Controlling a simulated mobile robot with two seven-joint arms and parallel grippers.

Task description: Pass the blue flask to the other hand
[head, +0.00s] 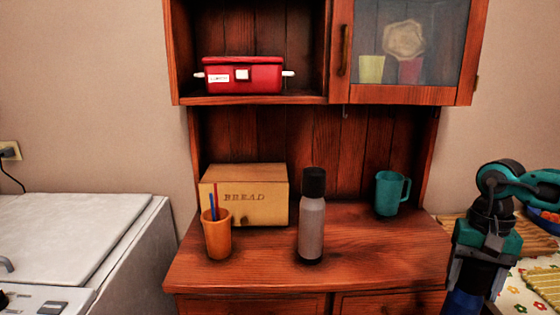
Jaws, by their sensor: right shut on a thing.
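My right gripper (474,278) points down at the lower right, in front of the cabinet's right side. It is shut on the blue flask (463,302). Only a dark blue part of the flask shows below the fingers, and the bottom edge of the picture cuts it off. My left gripper is not in view.
A grey flask with a black cap (311,228) stands upright on the wooden counter (260,272). A white appliance (75,235) stands left; a flowered cloth (518,290) lies right.

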